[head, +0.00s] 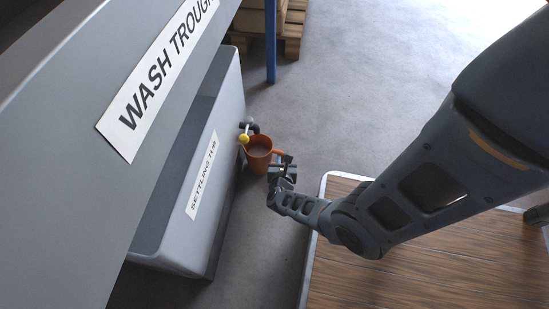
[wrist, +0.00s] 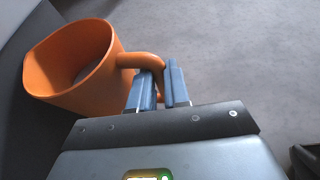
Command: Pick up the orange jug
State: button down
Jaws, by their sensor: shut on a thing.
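The orange jug (head: 257,156) is beside the settling tub in the head view, with its open top facing up toward the camera and its handle toward my gripper. In the wrist view the jug (wrist: 88,72) is at the upper left, and its handle reaches between the fingers. My gripper (head: 284,166) is shut on the handle; its two blue-grey fingers (wrist: 160,88) stand on either side of it in the wrist view. The jug's underside is hidden, so I cannot tell whether it touches the floor.
The grey settling tub (head: 228,133) stands just left of the jug, with a yellow-knobbed fitting (head: 244,139) close to the jug's rim. The wash trough (head: 75,110) is at far left. A blue post (head: 270,45) and wooden pallet (head: 292,30) are behind.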

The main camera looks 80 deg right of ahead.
aim_at(283, 153)
jog(key=shift+r+p, duration=0.65)
jog(key=shift+r, duration=0.25)
notch_tip(283, 153, up, 2)
jog(key=shift+p, duration=0.7)
jog(key=s+a, duration=0.3)
jog(key=a, duration=1.4)
jog(key=shift+s+a+f, duration=0.15)
jog(key=shift+s+a, duration=0.05)
jog(key=shift+a, duration=0.1)
